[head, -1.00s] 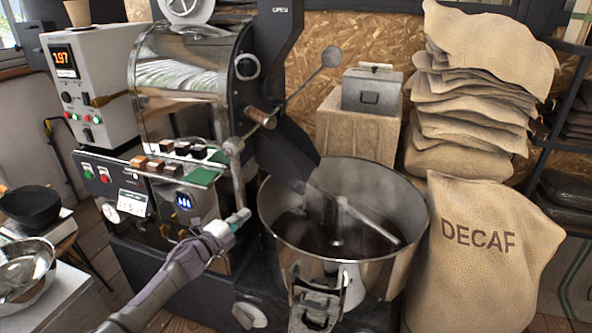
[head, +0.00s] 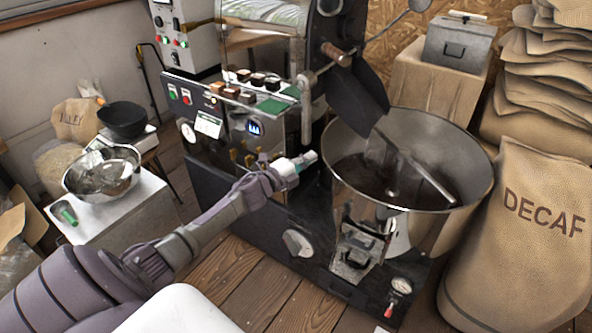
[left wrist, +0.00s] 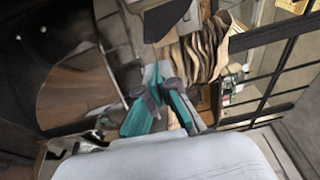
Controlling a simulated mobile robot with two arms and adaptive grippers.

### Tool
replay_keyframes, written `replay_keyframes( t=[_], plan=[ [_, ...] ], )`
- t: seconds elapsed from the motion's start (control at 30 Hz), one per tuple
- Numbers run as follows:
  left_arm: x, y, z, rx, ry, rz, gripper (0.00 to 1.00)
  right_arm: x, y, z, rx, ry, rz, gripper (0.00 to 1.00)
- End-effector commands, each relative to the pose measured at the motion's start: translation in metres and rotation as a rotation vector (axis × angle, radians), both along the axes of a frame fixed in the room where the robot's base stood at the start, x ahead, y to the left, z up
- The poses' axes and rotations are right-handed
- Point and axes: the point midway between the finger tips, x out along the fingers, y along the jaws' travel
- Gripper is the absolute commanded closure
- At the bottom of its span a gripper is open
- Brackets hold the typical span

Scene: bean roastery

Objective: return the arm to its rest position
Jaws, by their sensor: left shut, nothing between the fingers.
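My left arm comes in from the left in the head view. Its gripper (head: 305,160) is in front of the roaster's control panel, to the left of the round cooling bin (head: 468,197). In the left wrist view the teal fingers of my left gripper (left wrist: 150,88) are shut with nothing between them. The cooling bin shows at the left of the wrist view. My right gripper is in neither view.
The roaster (head: 190,135) stands behind the gripper. A DECAF sack (head: 530,250) stands at the right. A white table (head: 130,215) with a metal bowl (head: 85,178) is at the left. Wooden floor (head: 245,290) shows between table and roaster.

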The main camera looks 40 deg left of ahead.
Motion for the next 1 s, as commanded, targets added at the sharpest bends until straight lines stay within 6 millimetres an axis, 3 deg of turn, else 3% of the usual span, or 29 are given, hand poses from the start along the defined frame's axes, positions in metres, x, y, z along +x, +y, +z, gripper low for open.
replay_keyframes(
  t=[0.17,0.4,0.77,0.87,0.97,1.0],
  plan=[
    [-0.035,0.006,-0.002,0.002,0.004,-0.002,1.00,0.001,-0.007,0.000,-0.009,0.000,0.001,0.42],
    [-0.069,0.011,-0.001,0.000,0.001,-0.002,1.00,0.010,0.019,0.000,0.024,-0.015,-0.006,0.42],
    [-0.078,0.013,-0.001,-0.002,0.001,0.000,1.00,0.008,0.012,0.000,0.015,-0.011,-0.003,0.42],
    [-0.081,0.016,-0.017,-0.039,0.036,0.023,1.00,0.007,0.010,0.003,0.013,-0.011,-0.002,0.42],
    [-0.092,0.023,-0.060,-0.136,0.128,0.088,1.00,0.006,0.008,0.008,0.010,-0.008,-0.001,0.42],
    [-0.100,0.025,-0.084,-0.188,0.178,0.125,1.00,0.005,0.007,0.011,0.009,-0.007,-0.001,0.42]
  ],
)
